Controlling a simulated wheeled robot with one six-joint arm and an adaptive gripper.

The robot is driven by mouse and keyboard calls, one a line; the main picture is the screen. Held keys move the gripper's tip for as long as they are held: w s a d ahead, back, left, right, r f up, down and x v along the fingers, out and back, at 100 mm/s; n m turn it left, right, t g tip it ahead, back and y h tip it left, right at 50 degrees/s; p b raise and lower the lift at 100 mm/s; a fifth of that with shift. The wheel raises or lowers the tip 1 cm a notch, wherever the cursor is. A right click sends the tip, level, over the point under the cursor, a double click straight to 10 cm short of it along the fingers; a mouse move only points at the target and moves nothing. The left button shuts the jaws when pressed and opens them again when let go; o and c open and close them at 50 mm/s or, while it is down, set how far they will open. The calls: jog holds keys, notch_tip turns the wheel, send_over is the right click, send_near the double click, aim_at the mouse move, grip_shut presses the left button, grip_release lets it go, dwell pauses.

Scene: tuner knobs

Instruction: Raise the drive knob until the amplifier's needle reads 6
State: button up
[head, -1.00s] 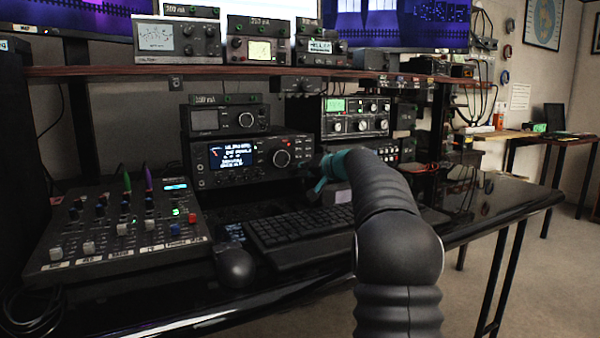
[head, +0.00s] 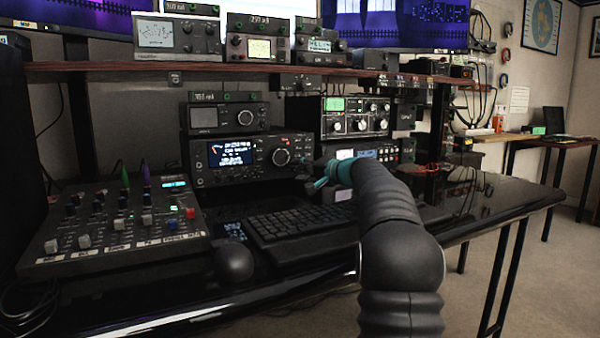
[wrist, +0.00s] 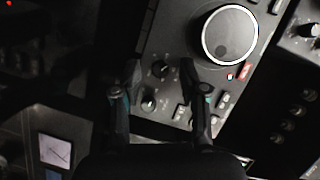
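The black radio (head: 235,177) has a lit blue display and a large silver-ringed dial (head: 281,157). The dial shows at the top of the wrist view (wrist: 230,36). Two small knobs sit below and left of it there, an upper one (wrist: 160,68) and a lower one (wrist: 149,103). I cannot read which is the drive knob. My gripper (wrist: 161,67) is open, its fingers on either side of these knobs; contact is unclear. In the head view my gripper (head: 308,174) is at the radio's right end. A white needle meter (wrist: 55,150) shows at lower left; its reading is too small.
A shelf (head: 230,68) with several meters runs above the radio. A unit with lit panels (head: 350,154) stands right of the radio, partly behind my arm.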

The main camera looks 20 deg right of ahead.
jog(key=v, duration=1.2)
dwell(1.5)
